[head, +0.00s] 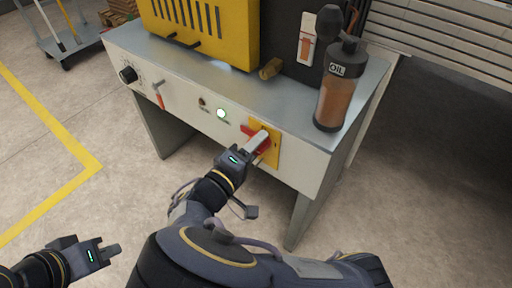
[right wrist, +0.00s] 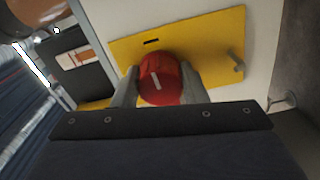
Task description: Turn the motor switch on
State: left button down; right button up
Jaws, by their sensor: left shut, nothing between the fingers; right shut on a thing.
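The motor switch is a red rotary knob (right wrist: 160,80) on a yellow plate (right wrist: 210,40) in the right wrist view. In the head view the yellow plate (head: 272,148) is on the machine's white front panel, and the red knob (head: 262,147) is partly hidden by my gripper. My right gripper (right wrist: 157,88) is shut on the red knob, one finger on each side; it also shows in the head view (head: 254,144). A white mark on the knob runs nearly upright in the wrist picture. My left gripper (head: 110,251) is shut and empty at the lower left, away from the machine.
A white-lit round indicator (head: 221,113), a small dark button (head: 202,102), an orange-handled lever (head: 159,96) and a black dial (head: 128,74) sit along the panel. An oil bottle (head: 337,95) stands on the bench top above the switch.

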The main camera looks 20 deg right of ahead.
pick_arm(q)
jog(key=shift+f, duration=0.15)
pick_arm(e)
jog(key=shift+f+m, duration=0.1)
jog(key=shift+m, duration=0.2)
jog(key=o, duration=1)
